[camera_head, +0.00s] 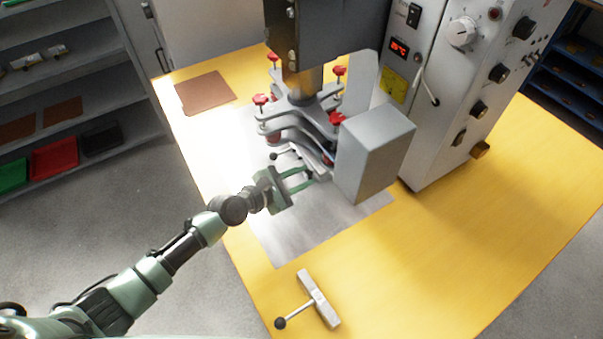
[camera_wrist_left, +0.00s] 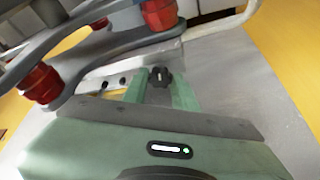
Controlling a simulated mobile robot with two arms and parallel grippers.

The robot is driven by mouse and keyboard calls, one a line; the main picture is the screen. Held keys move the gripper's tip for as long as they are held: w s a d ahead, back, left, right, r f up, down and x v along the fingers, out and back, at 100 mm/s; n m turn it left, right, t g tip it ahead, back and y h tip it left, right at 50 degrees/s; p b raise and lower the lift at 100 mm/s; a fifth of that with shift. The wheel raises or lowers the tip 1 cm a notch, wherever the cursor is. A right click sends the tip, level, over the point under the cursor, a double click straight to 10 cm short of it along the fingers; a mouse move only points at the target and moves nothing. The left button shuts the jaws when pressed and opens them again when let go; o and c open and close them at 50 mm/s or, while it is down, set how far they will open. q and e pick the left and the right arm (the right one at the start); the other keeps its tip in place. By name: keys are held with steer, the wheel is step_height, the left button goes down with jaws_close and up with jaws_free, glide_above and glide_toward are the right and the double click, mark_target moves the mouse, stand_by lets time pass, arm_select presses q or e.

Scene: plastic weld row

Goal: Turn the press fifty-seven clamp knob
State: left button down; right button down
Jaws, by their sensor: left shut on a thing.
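The press (camera_head: 300,105) stands on a grey plate on the yellow table, with a red display (camera_head: 398,48) on its control cabinet. The small black clamp knob (camera_wrist_left: 160,76) sits low at the press base, seen between the green fingertips in the left wrist view. My left gripper (camera_head: 311,177) reaches in from the left at the front of the press, and its fingers (camera_wrist_left: 160,88) are shut on the clamp knob. In the head view the knob is mostly hidden by the fingers. My right gripper is not in view.
Several red knobs (camera_head: 337,118) top the press plates close above my gripper. A grey box (camera_head: 376,150) stands just right of it. A T-handled tool (camera_head: 318,298) lies at the table front. A brown sheet (camera_head: 206,93) lies back left. The right of the table is clear.

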arm_select(q)
steer(key=shift+s+f+m+t+y+b, duration=0.1)
steer(key=shift+m+t+y+b, duration=0.25)
steer(key=shift+m+t, duration=0.65)
steer(key=shift+m, duration=0.3)
steer(key=c, duration=1.1)
jaws_free()
steer(key=v, duration=0.7)
steer(key=shift+s+a, duration=0.25)
